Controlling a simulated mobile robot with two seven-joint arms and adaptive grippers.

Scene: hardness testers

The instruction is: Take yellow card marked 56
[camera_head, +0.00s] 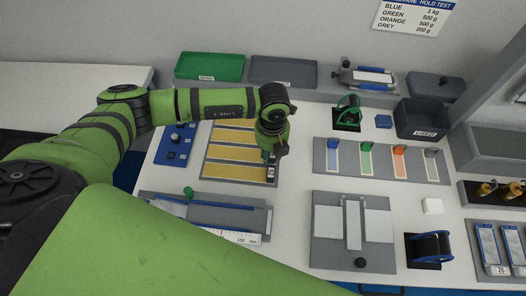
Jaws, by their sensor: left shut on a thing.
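Several yellow cards (232,153) lie in rows on a grey holder (206,158) at left centre. Their markings are too small to read, so I cannot tell which one bears 56. My left gripper (271,168) points down at the right end of the lower rows. It is shut on a yellow card there, though its fingers hide the held edge and I cannot tell which row it belongs to. My right gripper is not in view.
A blue panel (175,147) lies left of the cards. A ruler tray (255,222) is below them. Green (209,67) and grey (283,71) trays stand behind. A board with coloured hooks (380,163) and a grey fixture (352,235) lie to the right.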

